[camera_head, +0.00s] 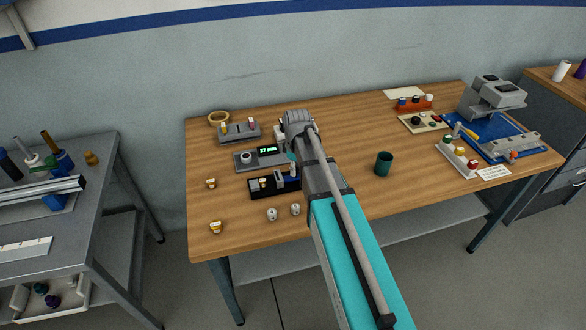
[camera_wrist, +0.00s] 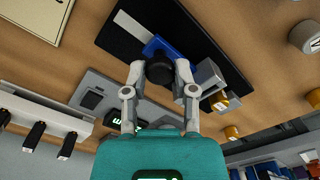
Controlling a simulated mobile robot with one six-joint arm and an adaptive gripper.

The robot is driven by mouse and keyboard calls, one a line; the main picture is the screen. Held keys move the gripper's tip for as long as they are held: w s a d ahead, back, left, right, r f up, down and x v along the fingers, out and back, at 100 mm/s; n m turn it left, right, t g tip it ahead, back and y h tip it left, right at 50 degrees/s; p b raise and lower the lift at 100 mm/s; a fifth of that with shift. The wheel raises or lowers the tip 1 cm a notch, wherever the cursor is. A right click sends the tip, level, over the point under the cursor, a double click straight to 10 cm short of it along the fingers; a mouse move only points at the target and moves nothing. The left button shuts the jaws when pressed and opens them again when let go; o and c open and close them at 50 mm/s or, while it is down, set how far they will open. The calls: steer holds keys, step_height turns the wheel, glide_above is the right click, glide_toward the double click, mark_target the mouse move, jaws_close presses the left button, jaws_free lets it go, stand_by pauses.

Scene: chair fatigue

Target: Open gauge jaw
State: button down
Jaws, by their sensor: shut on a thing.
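A black gauge base (camera_head: 257,194) lies near the front of the wooden table. It also shows in the wrist view (camera_wrist: 112,40), with a pale strip along it. On it are a blue sliding jaw (camera_wrist: 165,46) with a round black knob (camera_wrist: 159,71), and a grey block-like jaw (camera_wrist: 209,73). My gripper (camera_wrist: 160,74) has a finger on each side of the knob and is shut on it. One finger hides part of the space between the jaws. In the head view my arm covers the gripper and part of the gauge; a bit of blue (camera_head: 291,177) shows.
A grey unit with a green display (camera_head: 262,158) stands just behind the gauge. Two small pale cylinders (camera_head: 283,212) stand in front, and brass pieces (camera_head: 215,227) lie left. A green cup (camera_head: 384,163) stands right of my arm. Table front-right of the cup is clear.

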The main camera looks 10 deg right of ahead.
steer(key=shift+w+d, duration=0.1)
steer(key=shift+d, duration=0.2)
steer(key=c, duration=0.6)
jaws_free()
steer(key=shift+d, duration=0.1)
steer(key=shift+o, duration=0.9)
steer(key=shift+a, duration=0.2)
steer(key=shift+r, duration=0.1)
